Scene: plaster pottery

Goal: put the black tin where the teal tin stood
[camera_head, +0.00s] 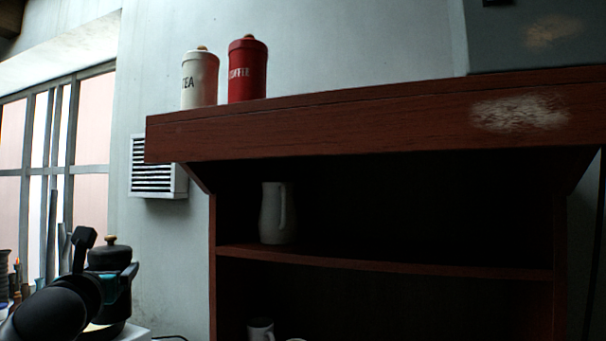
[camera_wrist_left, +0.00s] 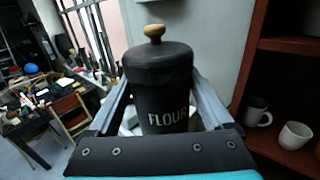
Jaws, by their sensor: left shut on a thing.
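A black tin (camera_head: 109,257) with a wooden knob on its lid is at the lower left of the head view. In the wrist view the black tin (camera_wrist_left: 160,85) stands upright and shows the word FLOUR. My left gripper (camera_head: 108,272) is shut on it, one finger on each side. A white TEA tin (camera_head: 199,84) and a red COFFEE tin (camera_head: 247,72) stand side by side at the left end of the cabinet top. No teal tin shows in either view. My right gripper is not in view.
The brown cabinet (camera_head: 350,132) has a bare top edge right of the red tin. A white jug (camera_head: 272,215) stands on its shelf. Below are a grey mug (camera_wrist_left: 256,112) and a white cup (camera_wrist_left: 295,135). A vent box (camera_head: 155,168) juts from the wall.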

